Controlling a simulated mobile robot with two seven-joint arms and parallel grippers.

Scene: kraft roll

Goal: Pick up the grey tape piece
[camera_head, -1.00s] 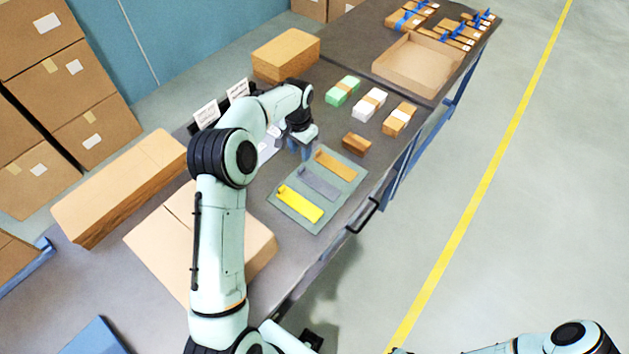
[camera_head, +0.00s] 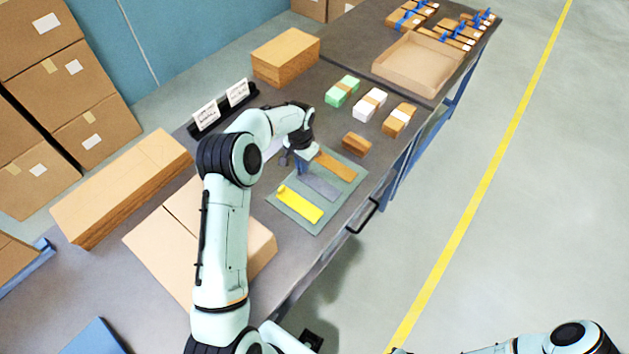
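The grey tape piece (camera_head: 321,187) lies on a grey-green mat (camera_head: 351,172), between a yellow piece (camera_head: 302,205) and a brown piece (camera_head: 338,167). My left gripper (camera_head: 303,170) points down at the upper left end of the grey piece and hides that end. Its fingers are small and partly hidden, so I cannot tell whether they are open, shut or touching the piece. My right arm shows at the bottom right, but its gripper is not clearly in view.
A small brown block (camera_head: 357,143) sits just beyond the mat. Green (camera_head: 342,91), white (camera_head: 369,104) and brown (camera_head: 399,119) banded packs stand farther back. Cardboard boxes (camera_head: 120,185) lie on the left. A black holder with two white cards (camera_head: 222,108) stands behind my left arm.

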